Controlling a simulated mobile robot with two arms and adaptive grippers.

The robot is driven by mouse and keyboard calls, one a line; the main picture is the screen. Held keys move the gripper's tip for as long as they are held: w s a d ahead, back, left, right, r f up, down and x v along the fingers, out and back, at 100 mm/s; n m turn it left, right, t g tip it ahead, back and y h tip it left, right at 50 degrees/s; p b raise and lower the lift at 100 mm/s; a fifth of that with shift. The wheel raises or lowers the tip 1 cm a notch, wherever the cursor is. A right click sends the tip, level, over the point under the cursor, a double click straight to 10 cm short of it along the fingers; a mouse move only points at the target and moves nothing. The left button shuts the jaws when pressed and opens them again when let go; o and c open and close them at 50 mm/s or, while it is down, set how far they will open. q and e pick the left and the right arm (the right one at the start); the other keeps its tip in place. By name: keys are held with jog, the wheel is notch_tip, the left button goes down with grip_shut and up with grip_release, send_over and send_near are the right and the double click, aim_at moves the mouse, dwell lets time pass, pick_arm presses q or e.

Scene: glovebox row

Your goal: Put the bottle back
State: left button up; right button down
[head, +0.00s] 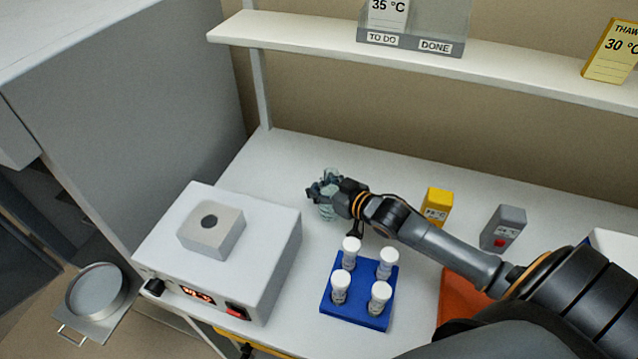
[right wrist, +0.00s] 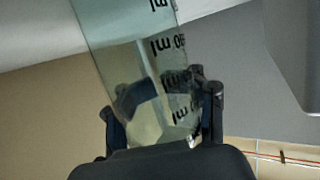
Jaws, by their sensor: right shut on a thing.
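The bottle is clear, slightly greenish, with dark "ml" marks that show large in the right wrist view (right wrist: 118,45). In the head view the bottle (head: 327,211) is small and partly hidden by the fingers. My right gripper (head: 325,188) is shut on the bottle, with a finger on each side of it, and it also shows in the right wrist view (right wrist: 160,108). It holds the bottle over the bench, behind and right of the white heater box. I cannot tell whether the bottle's base touches the bench. My left gripper is not in view.
A white heater box (head: 270,235) with a grey block (head: 228,238) stands at left. A blue rack (head: 350,311) with several white-capped tubes stands in front of my right arm. A yellow block (head: 437,207) and a grey timer (head: 502,230) stand right. A shelf (head: 300,36) runs above.

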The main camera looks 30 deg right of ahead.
aim_at(330, 194)
jog(key=shift+c, duration=2.4)
grip_release()
jog(key=shift+r, duration=0.1)
jog(key=p+v, duration=0.6)
jog(key=v, duration=0.1)
jog(key=shift+r, duration=0.1)
jog(key=shift+s, duration=0.15)
jog(key=shift+s+d, duration=0.1)
